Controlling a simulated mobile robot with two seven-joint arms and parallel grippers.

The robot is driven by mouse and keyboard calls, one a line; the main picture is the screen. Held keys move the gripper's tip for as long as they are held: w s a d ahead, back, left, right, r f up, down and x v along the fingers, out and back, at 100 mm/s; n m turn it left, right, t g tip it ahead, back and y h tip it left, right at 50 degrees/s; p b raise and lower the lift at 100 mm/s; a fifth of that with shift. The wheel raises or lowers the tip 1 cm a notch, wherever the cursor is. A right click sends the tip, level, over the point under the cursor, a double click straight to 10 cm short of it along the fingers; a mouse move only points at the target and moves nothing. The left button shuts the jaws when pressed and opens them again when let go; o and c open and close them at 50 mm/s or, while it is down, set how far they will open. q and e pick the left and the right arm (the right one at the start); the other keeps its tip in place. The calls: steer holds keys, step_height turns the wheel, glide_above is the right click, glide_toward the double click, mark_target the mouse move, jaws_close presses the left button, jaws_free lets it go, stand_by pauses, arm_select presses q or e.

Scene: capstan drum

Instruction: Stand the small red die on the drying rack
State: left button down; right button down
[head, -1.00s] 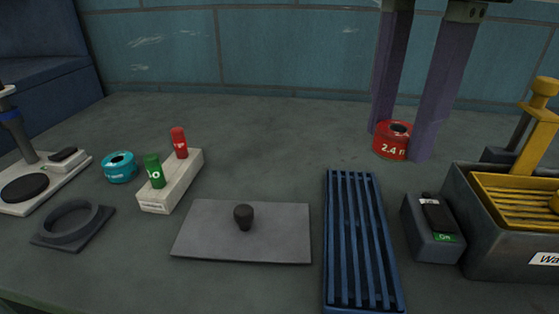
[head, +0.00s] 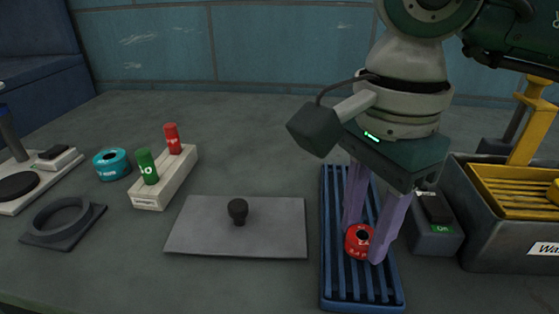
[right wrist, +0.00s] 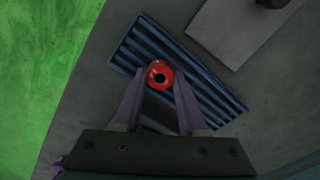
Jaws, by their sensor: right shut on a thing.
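The small red die (head: 359,241) is a short red ring with a dark hole in its top. It is upright at the front half of the blue slatted drying rack (head: 335,290), on or just above the slats; I cannot tell which. My right gripper (head: 362,246) reaches down from above with its purple fingers shut on the die's sides. In the right wrist view the die (right wrist: 160,75) sits between the fingertips, over the rack (right wrist: 222,103). My left gripper is not in view.
A grey plate with a black knob (head: 237,211) lies left of the rack. A dark block (head: 432,240) and a grey tank with a yellow basket (head: 520,190) stand close on the right. A white holder (head: 165,184) and teal ring (head: 111,164) are further left.

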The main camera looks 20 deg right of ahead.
mark_target(363, 235)
steer(key=shift+f, duration=0.1)
steer(key=shift+f+b, duration=0.15)
steer(key=shift+b, duration=0.15)
steer(key=shift+c, duration=2.3)
jaws_free()
step_height(363, 235, up, 13)
steer(key=p, duration=0.1)
steer(key=shift+f, duration=0.2)
